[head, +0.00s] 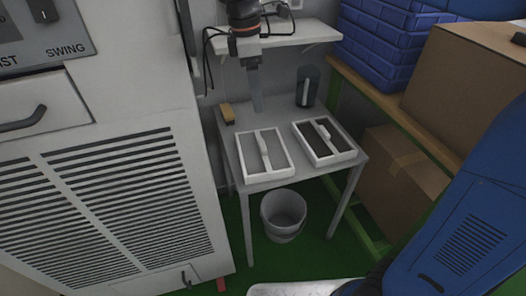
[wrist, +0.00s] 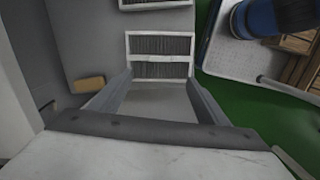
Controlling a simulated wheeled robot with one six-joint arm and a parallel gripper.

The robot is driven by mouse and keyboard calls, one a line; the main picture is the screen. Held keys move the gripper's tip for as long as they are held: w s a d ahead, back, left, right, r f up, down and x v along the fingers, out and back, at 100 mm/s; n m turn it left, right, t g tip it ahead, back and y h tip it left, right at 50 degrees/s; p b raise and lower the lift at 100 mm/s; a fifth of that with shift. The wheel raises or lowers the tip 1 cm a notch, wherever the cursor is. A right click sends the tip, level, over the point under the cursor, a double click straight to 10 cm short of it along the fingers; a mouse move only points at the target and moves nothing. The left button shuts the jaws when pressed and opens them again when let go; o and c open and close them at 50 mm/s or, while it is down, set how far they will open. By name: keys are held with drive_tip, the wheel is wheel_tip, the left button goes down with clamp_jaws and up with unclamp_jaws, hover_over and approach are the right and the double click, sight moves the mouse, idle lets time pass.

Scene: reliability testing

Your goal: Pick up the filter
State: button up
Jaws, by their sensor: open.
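Two filters in white frames lie side by side on a grey table. The left filter (head: 265,152) has a grey face; the right filter (head: 325,140) looks darker. In the wrist view, the nearer filter (wrist: 160,68) lies just beyond my fingertips, and part of another filter (wrist: 155,3) shows at the top edge. My gripper (head: 257,105) points down over the back of the table, behind the left filter. In the wrist view, my gripper (wrist: 160,78) has its fingers spread with nothing between them.
A yellow-brown block (head: 227,114) and a dark cylinder (head: 307,86) stand at the back of the table (head: 290,178). A large vented cabinet (head: 120,190) stands close at left. A bucket (head: 284,213) sits under the table. Cardboard boxes (head: 470,85) and blue bins (head: 385,40) stand at right.

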approach(263, 144)
drive_tip(key=f, duration=0.8)
drive_tip(key=shift+w+d+f, duration=0.1)
drive_tip(key=shift+d, duration=0.3)
drive_tip(key=c, duration=1.6)
